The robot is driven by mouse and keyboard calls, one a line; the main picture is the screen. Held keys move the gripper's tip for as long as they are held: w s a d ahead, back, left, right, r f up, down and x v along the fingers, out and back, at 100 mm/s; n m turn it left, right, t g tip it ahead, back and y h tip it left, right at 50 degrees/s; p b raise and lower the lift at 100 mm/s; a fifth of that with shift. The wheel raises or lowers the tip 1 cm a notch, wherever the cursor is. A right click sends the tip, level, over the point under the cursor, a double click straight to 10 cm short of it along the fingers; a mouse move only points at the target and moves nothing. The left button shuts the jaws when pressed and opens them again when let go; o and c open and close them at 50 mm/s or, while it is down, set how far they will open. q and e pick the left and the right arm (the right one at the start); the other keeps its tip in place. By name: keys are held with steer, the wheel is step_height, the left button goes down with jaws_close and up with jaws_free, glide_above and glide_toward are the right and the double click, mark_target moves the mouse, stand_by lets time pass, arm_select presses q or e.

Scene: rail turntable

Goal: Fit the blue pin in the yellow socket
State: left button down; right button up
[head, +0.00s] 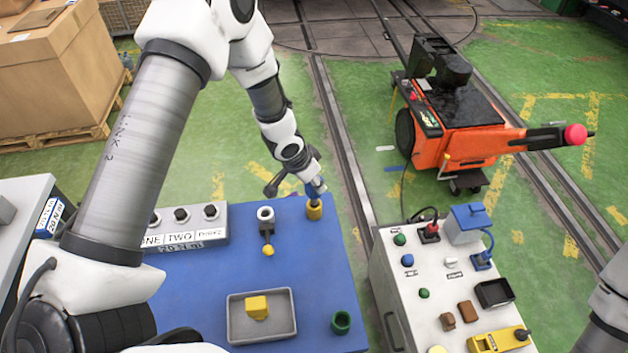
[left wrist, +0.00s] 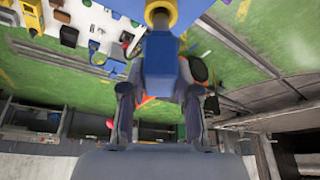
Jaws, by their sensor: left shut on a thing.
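The blue pin (head: 314,188) is held by my left gripper (head: 316,184) at the far right corner of the blue table. In the left wrist view the pin (left wrist: 158,55) stands between the two fingers, which are shut on it. The yellow socket (head: 314,212) is right below the pin in the head view. In the left wrist view the pin's narrow end lines up with the yellow ring of the socket (left wrist: 172,8). I cannot tell how deep the end sits in the ring. My right gripper is out of view.
The blue table (head: 200,285) also carries a white socket (head: 266,214), a green socket (head: 341,322), a grey tray (head: 275,325) with a yellow block (head: 257,307), and a button box (head: 187,228). A white cabinet (head: 400,290) stands to the right, beyond a gap.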

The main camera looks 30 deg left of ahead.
mark_target(314, 193)
arm_select(q)
steer(key=shift+f+b, duration=1.7)
steer(key=shift+f, duration=0.55)
steer(key=c, duration=0.8)
jaws_free()
steer(key=shift+o, duration=0.2)
steer(key=v, duration=0.7)
steer(key=shift+r, duration=0.25)
